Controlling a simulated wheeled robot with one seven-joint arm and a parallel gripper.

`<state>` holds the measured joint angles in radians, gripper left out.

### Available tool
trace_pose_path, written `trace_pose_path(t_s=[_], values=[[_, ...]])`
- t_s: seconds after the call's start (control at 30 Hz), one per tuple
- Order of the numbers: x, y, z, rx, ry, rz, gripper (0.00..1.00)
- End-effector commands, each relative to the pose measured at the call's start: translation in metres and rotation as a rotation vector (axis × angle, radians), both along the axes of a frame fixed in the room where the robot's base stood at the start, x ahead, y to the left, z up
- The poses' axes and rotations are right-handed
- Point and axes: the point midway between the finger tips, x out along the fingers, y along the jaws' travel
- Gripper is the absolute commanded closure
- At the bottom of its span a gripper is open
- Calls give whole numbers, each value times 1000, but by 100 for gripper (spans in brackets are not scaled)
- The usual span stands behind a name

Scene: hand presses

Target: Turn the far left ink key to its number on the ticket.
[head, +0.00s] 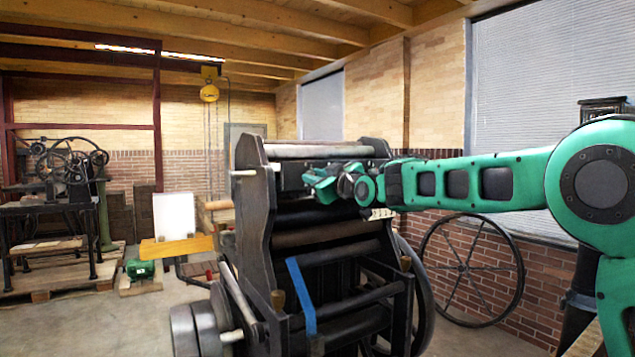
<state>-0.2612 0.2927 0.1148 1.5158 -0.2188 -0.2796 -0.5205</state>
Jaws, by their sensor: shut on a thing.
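The dark hand press (256,212) stands in the middle of the head view. A dark box-like ink unit (290,177) runs across its upper part, below a pale roller. My green arm reaches in from the right, and my gripper (310,181) is at the left part of this unit. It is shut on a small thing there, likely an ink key. My gripper hides the key, and its setting cannot be seen. A small pale strip with dark marks (380,213) shows below my wrist; whether it is the ticket I cannot tell, and I cannot read it.
A blue strap (302,296) hangs on the press's front. A large spoked wheel (466,270) stands at the brick wall on the right. Another machine (70,175) stands on a pallet at the far left. The floor at the front left is clear.

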Motion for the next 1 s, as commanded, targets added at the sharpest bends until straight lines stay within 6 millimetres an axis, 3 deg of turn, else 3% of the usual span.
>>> trace_pose_path(t_s=[0.4,0.9,0.93,1.0], values=[[5,-7,-4,133,97,-15,100],[5,-7,-4,148,108,-16,100],[5,-7,-4,148,108,-16,78],[4,-6,-4,148,107,-14,62]])
